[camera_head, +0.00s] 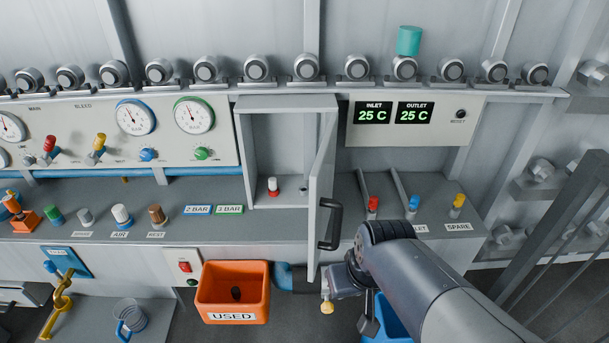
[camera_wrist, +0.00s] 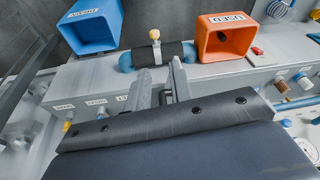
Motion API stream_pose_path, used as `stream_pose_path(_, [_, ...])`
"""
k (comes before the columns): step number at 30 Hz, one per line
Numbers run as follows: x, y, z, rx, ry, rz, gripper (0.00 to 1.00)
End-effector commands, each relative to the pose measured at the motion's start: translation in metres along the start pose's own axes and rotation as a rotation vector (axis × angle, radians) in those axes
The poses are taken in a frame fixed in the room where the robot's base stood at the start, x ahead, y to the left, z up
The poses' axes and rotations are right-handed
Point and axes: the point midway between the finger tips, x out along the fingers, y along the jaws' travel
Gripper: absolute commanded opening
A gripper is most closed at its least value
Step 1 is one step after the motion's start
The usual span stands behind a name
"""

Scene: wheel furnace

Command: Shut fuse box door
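The fuse box (camera_head: 278,112) is a grey open-fronted cabinet in the middle of the head view. Its grey door (camera_head: 322,165) stands open, swung out from the right side and seen nearly edge-on. The black door handle (camera_head: 331,224) is on the door's outer, right-hand face. My gripper (camera_head: 337,283) is low, near the door's bottom edge and below the handle, partly hidden by my arm.
An orange USED bin (camera_head: 233,290) is below left; a blue bin (camera_wrist: 90,28) is on the other side. A yellow-knobbed fitting (camera_wrist: 154,36) lies between the bins. Coloured fuses (camera_head: 413,207) stand on the right shelf.

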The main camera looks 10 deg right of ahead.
Motion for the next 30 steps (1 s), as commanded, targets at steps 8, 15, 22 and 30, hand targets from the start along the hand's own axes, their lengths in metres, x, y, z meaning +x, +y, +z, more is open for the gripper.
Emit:
stream_pose_path(8, [0.013,0.035,-0.057,0.347,-0.137,-0.283,0.00])
stream_pose_path(15, [-0.003,0.083,-0.108,0.502,-0.107,-0.585,0.00])
stream_pose_path(22, [-0.015,0.105,-0.124,0.526,-0.065,-0.700,0.00])
stream_pose_path(30, [0.009,0.082,-0.129,0.523,-0.070,-0.707,0.00])
